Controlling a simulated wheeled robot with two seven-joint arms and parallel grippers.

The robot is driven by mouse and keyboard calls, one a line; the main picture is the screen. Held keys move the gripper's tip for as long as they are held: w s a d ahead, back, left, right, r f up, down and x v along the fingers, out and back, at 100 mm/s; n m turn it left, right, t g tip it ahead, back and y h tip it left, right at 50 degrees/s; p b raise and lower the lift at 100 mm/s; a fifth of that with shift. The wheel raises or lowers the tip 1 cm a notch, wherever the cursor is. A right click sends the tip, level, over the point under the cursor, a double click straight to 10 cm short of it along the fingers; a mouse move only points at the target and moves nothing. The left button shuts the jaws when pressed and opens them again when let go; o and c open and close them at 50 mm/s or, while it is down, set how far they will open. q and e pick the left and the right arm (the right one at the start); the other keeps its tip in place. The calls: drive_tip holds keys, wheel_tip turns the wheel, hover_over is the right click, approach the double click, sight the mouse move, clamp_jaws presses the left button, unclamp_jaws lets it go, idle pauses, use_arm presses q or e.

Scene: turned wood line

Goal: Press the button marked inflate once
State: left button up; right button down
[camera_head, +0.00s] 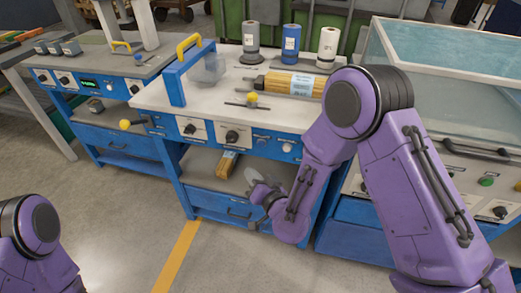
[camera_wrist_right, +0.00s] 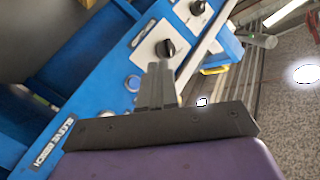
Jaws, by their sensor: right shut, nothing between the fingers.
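The middle blue bench (camera_head: 290,146) has a front panel with dark knobs (camera_head: 232,136) and a small round button (camera_head: 262,143) to their right. The labels are too small to read, so I cannot tell which button is marked inflate. In the right wrist view, a blue round button (camera_wrist_right: 134,83) sits on the panel beside a dark knob (camera_wrist_right: 165,48). My right gripper (camera_head: 252,178) is shut and empty, in front of the bench below the panel; its closed fingers (camera_wrist_right: 162,68) also show in the wrist view. My left gripper is out of view.
On the bench top stand several spools (camera_head: 291,44), a wrapped bundle of wood (camera_head: 290,83) and a blue frame with a yellow handle (camera_head: 188,48). A glass-topped machine (camera_head: 450,60) with a green button (camera_head: 487,181) stands at right. Another bench (camera_head: 100,65) stands left.

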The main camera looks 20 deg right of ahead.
idle(0.3)
drive_tip(key=w+d, duration=0.5)
drive_tip(key=w, duration=0.2)
drive_tip(key=shift+w, duration=0.25)
idle(1.9)
drive_tip(key=shift+w+d, duration=0.2)
drive_tip(key=shift+w, duration=0.05)
drive_tip(key=shift+w+d, duration=0.2)
drive_tip(key=shift+w, duration=0.1)
idle(0.6)
drive_tip(key=shift+s, duration=0.1)
drive_tip(key=shift+s+a, duration=0.45)
drive_tip(key=shift+s, duration=0.15)
drive_tip(key=shift+s+a, duration=0.7)
drive_tip(key=shift+s, duration=0.35)
drive_tip(key=shift+s+a, duration=0.7)
drive_tip(key=shift+s, duration=0.3)
